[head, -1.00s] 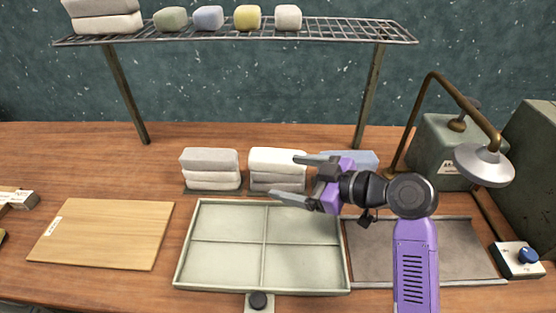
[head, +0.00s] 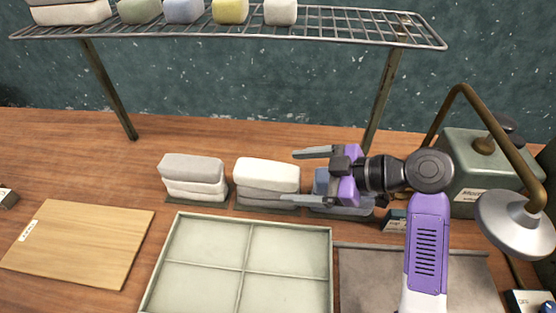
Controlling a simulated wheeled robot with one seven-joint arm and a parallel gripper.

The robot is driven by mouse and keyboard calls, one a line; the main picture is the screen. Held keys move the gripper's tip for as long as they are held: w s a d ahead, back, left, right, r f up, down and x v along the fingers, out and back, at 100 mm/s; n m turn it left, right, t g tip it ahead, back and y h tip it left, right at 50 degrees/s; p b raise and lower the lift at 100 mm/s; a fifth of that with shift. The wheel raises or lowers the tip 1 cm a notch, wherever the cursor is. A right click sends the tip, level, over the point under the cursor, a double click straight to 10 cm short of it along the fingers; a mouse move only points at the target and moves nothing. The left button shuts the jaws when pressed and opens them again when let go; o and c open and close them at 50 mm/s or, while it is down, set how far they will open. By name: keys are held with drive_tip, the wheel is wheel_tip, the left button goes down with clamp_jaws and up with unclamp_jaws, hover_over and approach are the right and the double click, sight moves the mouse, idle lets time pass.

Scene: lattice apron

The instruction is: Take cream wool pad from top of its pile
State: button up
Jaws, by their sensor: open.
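The cream wool pad (head: 267,173) lies on top of the middle pile, over greyer pads (head: 266,196) on a dark base. My gripper (head: 298,176) is open, its two fingers pointing left at the right side of this pile. One finger shows above and behind, the other in front and lower. Nothing is between the fingers that I can make out. Another pile (head: 194,178) stands to the left, with a grey pad on top of paler ones. A blue pile (head: 320,186) stands to the right, partly hidden behind my gripper.
A divided tray (head: 240,268) lies in front of the piles, its compartments empty. A wooden board (head: 80,245) is at left, a grey mat (head: 370,275) at right. A wire rack (head: 330,32) with soft blocks spans above. A lamp (head: 515,220) stands at right.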

sight(275, 173)
drive_tip(key=shift+w+a+f, duration=0.15)
drive_tip(key=shift+w+a, duration=0.1)
drive_tip(key=shift+w, duration=0.25)
drive_tip(key=shift+w+p+x, duration=0.15)
drive_tip(key=shift+p+x, duration=0.35)
drive_tip(key=shift+x, duration=1.2)
drive_tip(key=shift+w+p+x, duration=0.15)
drive_tip(key=shift+p+x, duration=0.3)
drive_tip(key=shift+x, duration=1.3)
drive_tip(key=shift+s+d+f, duration=0.1)
drive_tip(key=shift+d+f, duration=0.05)
drive_tip(key=shift+d, duration=0.05)
drive_tip(key=c, duration=1.5)
drive_tip(key=shift+o, duration=0.2)
